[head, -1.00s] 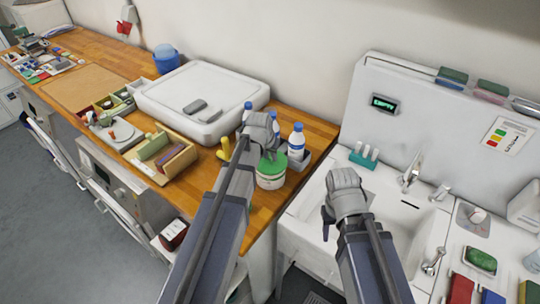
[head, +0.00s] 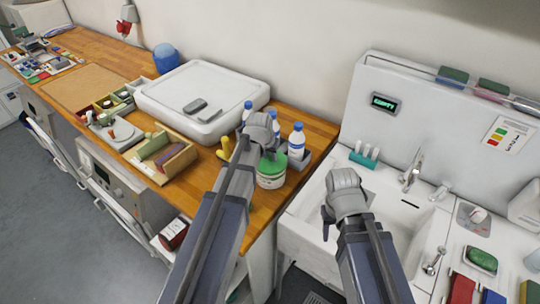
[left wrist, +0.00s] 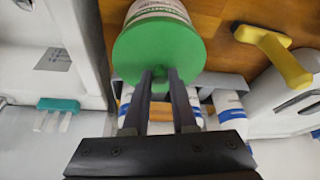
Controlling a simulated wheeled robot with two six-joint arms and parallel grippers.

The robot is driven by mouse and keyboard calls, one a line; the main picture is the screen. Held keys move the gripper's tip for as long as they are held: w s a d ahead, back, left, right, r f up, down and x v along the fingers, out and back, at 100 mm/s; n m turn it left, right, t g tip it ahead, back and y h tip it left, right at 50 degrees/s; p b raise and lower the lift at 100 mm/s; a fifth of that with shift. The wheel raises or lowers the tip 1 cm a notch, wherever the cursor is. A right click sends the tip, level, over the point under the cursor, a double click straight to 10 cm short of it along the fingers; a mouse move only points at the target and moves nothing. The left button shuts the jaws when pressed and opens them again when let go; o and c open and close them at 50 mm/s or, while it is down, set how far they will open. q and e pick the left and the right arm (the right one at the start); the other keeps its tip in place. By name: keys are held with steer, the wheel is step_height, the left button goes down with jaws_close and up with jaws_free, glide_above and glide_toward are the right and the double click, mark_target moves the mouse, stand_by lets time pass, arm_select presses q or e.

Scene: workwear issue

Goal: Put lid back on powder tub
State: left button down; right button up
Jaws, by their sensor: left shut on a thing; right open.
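The powder tub (head: 270,182) is white with a green label and stands on the wooden counter near its right end. Its round green lid (head: 276,165) is at the tub's top, and the lid also shows in the left wrist view (left wrist: 158,48) with the tub (left wrist: 158,9) behind it. My left gripper (left wrist: 160,76) is shut on the lid's small knob. The lid looks level with the rim, but I cannot tell whether it is fully seated. My right gripper (head: 328,222) is open and empty over the sink's left side.
White bottles with blue caps (head: 297,142) stand in a grey holder just behind the tub. A yellow-handled thing (head: 226,147) lies left of it.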

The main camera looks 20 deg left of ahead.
arm_select(q)
steer(key=shift+c, duration=0.8)
jaws_free()
arm_select(e)
steer(key=shift+r, duration=0.1)
arm_select(q)
steer(key=shift+r+p, duration=3.55)
arm_select(e)
step_height(320, 180, up, 7)
